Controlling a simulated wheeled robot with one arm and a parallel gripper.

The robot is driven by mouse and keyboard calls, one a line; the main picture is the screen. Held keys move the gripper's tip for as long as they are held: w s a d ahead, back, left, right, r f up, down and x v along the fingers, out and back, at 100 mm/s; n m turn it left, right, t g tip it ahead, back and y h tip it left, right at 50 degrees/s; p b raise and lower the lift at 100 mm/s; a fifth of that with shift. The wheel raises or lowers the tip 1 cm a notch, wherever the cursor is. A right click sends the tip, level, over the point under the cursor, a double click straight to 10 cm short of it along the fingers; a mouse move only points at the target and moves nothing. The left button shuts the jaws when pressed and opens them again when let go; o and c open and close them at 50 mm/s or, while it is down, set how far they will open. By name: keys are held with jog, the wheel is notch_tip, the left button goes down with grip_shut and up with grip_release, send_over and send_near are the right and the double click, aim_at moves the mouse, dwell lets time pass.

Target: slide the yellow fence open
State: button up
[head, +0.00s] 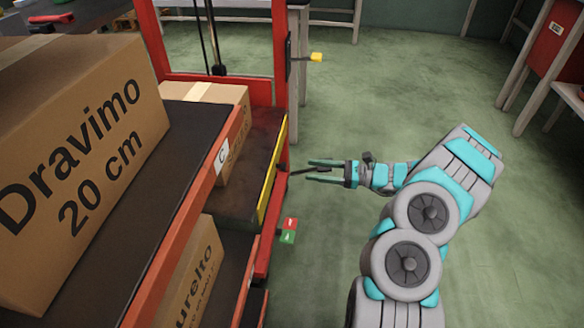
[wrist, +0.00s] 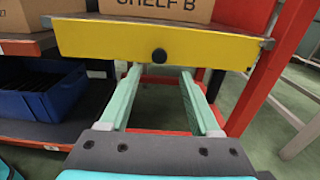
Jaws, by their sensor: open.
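The yellow fence (head: 272,172) is a flat panel along the right edge of a dark platform in the red frame. In the wrist view the fence (wrist: 215,45) spans most of the picture's width, with a round black knob (wrist: 159,56) at its middle. My gripper (head: 311,171) is to the right of the fence in the head view, pointing at it. In the wrist view my gripper (wrist: 160,74) is open and empty, its two teal fingers apart just below the knob. I see no contact with the knob or fence.
A cardboard box (wrist: 160,9) sits behind the fence. Red posts (head: 281,60) border the platform. A red-green button block (head: 288,231) sticks out low. Green floor at right is open.

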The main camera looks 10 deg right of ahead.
jog(key=x, duration=0.7)
jog(key=shift+a, duration=0.25)
jog(key=shift+c, duration=0.4)
grip_shut()
dwell(0.8)
